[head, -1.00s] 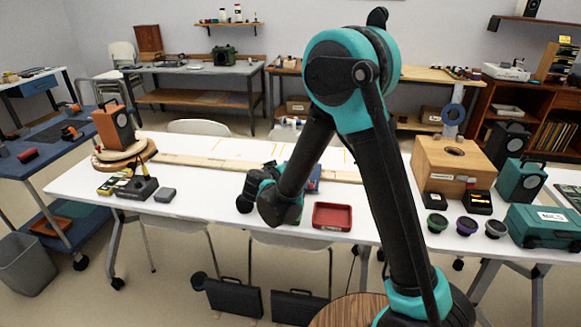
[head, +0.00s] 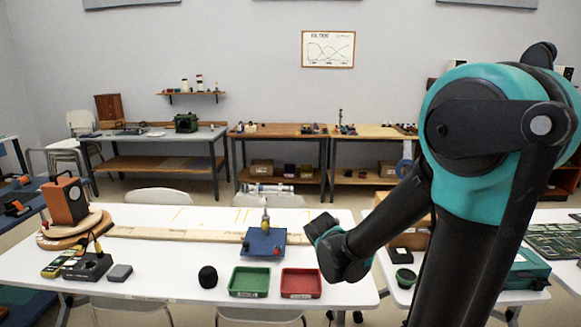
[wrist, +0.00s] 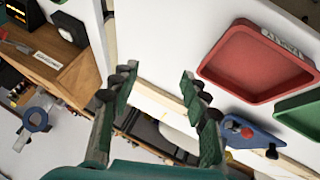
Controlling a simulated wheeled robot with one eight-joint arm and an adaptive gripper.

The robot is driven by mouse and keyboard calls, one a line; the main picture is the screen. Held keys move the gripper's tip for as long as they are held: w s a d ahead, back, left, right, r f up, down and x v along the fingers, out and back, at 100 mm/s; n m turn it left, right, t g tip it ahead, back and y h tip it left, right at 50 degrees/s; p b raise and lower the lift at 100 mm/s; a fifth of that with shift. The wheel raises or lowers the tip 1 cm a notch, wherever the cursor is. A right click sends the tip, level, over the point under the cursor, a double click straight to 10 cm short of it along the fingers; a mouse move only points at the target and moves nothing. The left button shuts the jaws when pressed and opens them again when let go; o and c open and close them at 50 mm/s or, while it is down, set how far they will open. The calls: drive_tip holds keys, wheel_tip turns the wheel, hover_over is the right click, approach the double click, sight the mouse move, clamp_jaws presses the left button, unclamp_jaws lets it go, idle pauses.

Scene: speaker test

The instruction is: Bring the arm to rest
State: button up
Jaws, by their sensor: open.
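My arm (head: 465,180) stands at the right of the head view, folded at a high elbow. Its lower end hangs over the white table (head: 150,300), just right of the red tray. The fingers cannot be made out there. In the wrist view my gripper (wrist: 157,85) is open, with its two green-and-black fingers apart and nothing between them. The red tray (wrist: 255,65) lies to the right of the fingers and looks empty. It also shows in the head view (head: 301,284).
An orange speaker (head: 65,202) stands on a round wooden base. A wooden box (wrist: 75,60) is left of the fingers in the wrist view.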

drive_tip(key=s+d+f+g+y, duration=0.1)
drive_tip(key=s+d, duration=0.1)
drive_tip(key=s, duration=0.5)
drive_tip(key=s+d+f+m+g+y, duration=0.1)
drive_tip(key=s+d+f+y, duration=0.1)
drive_tip(key=s, duration=0.6)
drive_tip(key=shift+d+f, duration=0.2)
drive_tip(key=shift+d, duration=0.2)
